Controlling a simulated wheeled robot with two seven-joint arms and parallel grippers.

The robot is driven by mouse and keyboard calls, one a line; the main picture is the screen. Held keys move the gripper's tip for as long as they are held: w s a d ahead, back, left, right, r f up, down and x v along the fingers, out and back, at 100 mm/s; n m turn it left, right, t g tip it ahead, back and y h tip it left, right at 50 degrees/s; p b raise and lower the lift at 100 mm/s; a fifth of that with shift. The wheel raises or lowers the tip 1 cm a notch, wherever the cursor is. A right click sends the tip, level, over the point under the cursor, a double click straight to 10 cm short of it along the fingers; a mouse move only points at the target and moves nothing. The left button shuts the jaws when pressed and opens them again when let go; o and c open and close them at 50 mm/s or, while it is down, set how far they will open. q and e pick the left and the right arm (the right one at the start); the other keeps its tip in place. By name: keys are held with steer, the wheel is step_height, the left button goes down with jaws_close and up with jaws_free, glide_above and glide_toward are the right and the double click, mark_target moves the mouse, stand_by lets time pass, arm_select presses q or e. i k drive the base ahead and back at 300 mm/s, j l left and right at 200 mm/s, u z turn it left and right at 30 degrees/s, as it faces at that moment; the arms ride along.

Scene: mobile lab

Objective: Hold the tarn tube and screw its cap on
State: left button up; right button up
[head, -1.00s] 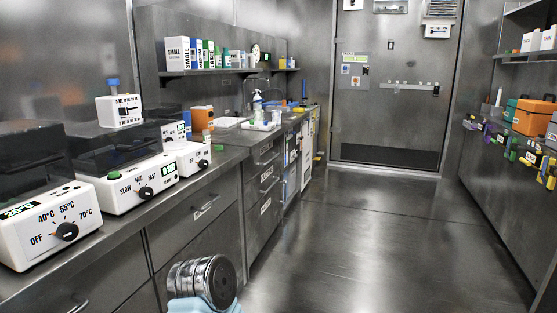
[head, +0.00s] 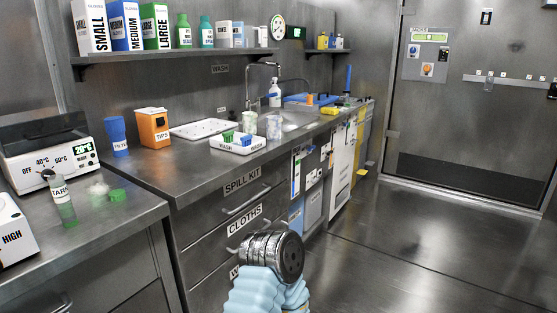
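The tarn tube (head: 65,210) stands upright on the left counter, at its right-hand part. It is clear with a green lower part and a white label reading "TARN", and its top appears dark. A green cap (head: 118,196) lies on the counter to the right of the tube, apart from it. A whitish patch lies between them. Neither of my grippers shows in the head view. Only a dark ribbed arm part with a light blue sleeve, mine, shows at the bottom centre.
A heater (head: 45,150) stands behind the tube. The floor (head: 400,240) to the right is clear.

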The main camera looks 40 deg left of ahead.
mark_target(58, 186)
steer(key=i, duration=1.75)
steer(key=u, duration=4.2)
